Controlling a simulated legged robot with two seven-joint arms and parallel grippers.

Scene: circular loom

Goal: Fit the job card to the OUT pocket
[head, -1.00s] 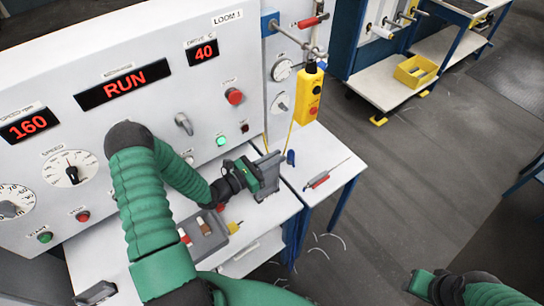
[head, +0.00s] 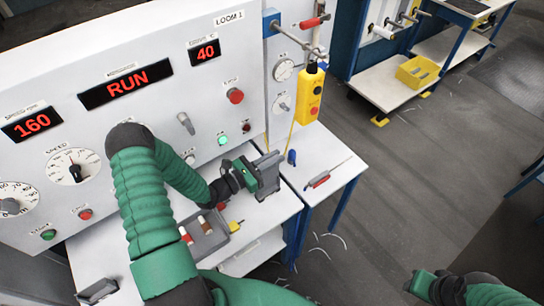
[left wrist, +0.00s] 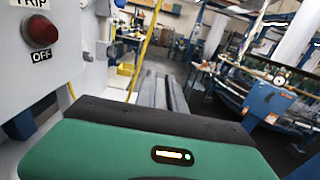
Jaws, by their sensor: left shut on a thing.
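My left gripper (head: 266,174) is at the right end of the white shelf, in front of the loom's control panel. Its grey fingers (left wrist: 163,90) reach away from the green palm in the left wrist view. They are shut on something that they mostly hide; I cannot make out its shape. I cannot pick out the job card or the OUT pocket by any marking. My right gripper (head: 422,283) is at the lower right of the head view, over the floor and away from the shelf. Its fingers do not show clearly.
The control panel (head: 140,130) with knobs and buttons stands behind the shelf. A grey tray (head: 207,240) with small reddish pieces lies left of my left gripper. A yellow pendant (head: 309,95) hangs beyond it. A red-handled tool (head: 319,181) lies on the right-hand white surface.

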